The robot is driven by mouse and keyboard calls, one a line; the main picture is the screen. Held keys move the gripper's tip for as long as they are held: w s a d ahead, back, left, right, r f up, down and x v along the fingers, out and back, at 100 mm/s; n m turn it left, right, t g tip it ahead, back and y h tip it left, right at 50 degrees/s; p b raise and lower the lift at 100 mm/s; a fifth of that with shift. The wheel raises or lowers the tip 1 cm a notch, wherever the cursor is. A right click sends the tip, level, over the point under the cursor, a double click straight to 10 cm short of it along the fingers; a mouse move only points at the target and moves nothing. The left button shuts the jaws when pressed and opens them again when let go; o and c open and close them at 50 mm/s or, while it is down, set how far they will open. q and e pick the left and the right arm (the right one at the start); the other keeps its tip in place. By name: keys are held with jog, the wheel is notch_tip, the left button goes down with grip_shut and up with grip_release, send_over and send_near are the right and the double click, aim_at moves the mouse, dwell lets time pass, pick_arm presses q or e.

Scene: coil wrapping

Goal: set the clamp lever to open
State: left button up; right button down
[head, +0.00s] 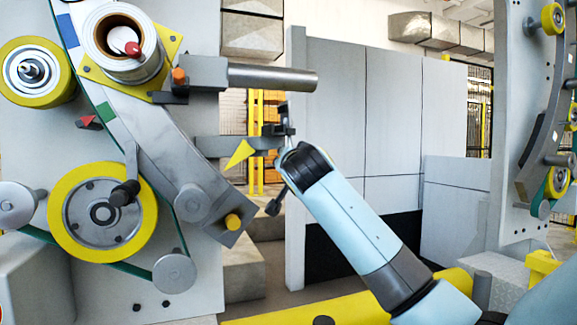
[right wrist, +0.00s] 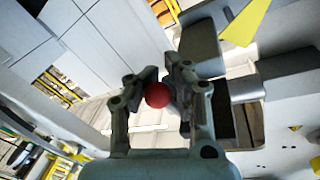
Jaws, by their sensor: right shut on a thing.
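My right gripper (head: 283,122) reaches up from the lower right in the head view, near the end of a grey bar (head: 215,143) with a yellow pointer (head: 240,154) on it. In the right wrist view, my right gripper (right wrist: 160,82) is shut on a red ball knob (right wrist: 157,95) between its fingertips. The knob appears to be the clamp lever's handle; its stem is mostly hidden. The knob does not show in the head view, and I cannot tell the lever's position. The yellow pointer also shows in the right wrist view (right wrist: 243,22). My left gripper is not in view.
A grey shaft (head: 272,78) sticks out above my right gripper. A machine face with yellow-rimmed rollers (head: 68,220) and a white roll (head: 148,68) stands at the left. Grey panels (head: 365,120) stand behind; a second machine (head: 515,90) is at the right.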

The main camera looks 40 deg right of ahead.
jog(key=shift+s+a+f, duration=0.1)
jog(key=shift+f, duration=0.1)
jog(key=c, duration=1.7)
grip_release()
jog(key=shift+s+r, duration=0.15)
jog(key=shift+o, duration=1.3)
jog(key=shift+s+a+r, duration=0.1)
jog(key=shift+s+r, duration=0.15)
jog(key=shift+s, duration=0.15)
jog(key=shift+o, duration=1.1)
jog(key=shift+s+a+r, duration=0.1)
jog(key=shift+r, duration=0.05)
jog(key=shift+o, duration=1.2)
jog(key=shift+w, duration=0.2)
jog(key=v, duration=1.1)
jog(key=shift+s, duration=0.45)
jog(key=shift+a, duration=0.1)
